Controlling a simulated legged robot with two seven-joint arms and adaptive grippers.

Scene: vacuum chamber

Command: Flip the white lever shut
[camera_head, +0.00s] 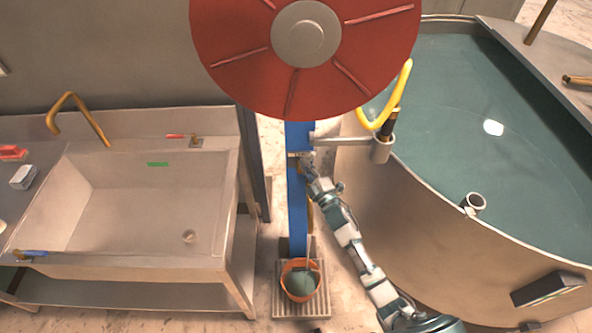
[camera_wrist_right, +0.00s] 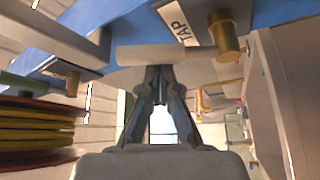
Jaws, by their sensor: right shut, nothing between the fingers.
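The white lever (camera_wrist_right: 160,54) shows in the right wrist view as a pale bar lying crosswise, with its right end at a brass fitting (camera_wrist_right: 229,38) on the blue column. A label reading "TAP" is beside it. My right gripper (camera_wrist_right: 159,72) is shut and empty, its fingertips right at the lever's near side; I cannot tell whether they touch it. In the head view my right gripper (camera_head: 306,160) is at the blue column (camera_head: 297,210), and it largely hides the lever. My left gripper is not in view.
A red wheel (camera_head: 235,70) hangs above the column. An orange bucket (camera_head: 301,283) stands on a grate below. A sink (camera_head: 150,205) is at left, a large water-filled tank (camera_head: 400,230) at right. A grey pipe arm (camera_head: 345,140) extends close to my right gripper.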

